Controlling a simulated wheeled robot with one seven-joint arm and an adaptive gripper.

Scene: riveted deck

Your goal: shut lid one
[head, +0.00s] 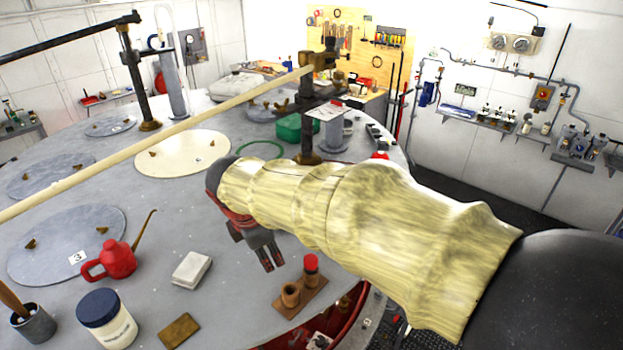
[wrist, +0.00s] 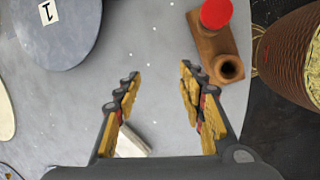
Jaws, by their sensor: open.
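A grey disc marked 1, lid one (wrist: 72,35), shows in part at the top left of the wrist view. I cannot tell from this whether it lies flat or stands tilted. I cannot make it out in the head view, where my arm covers part of the deck. My gripper (head: 268,257) hangs over the deck, fingers pointing down, between the white block and the wooden stand. In the wrist view my gripper (wrist: 158,80) is open, with nothing held between its fingertips, and lid one lies beyond the left finger.
A white block (head: 192,270), red oil can (head: 117,262) and wooden stand (head: 300,296) with a red-topped peg are near my gripper. A lid marked 3 (head: 50,245) and a cream disc (head: 185,150) lie left. A long pale pole (head: 170,130) crosses above the deck.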

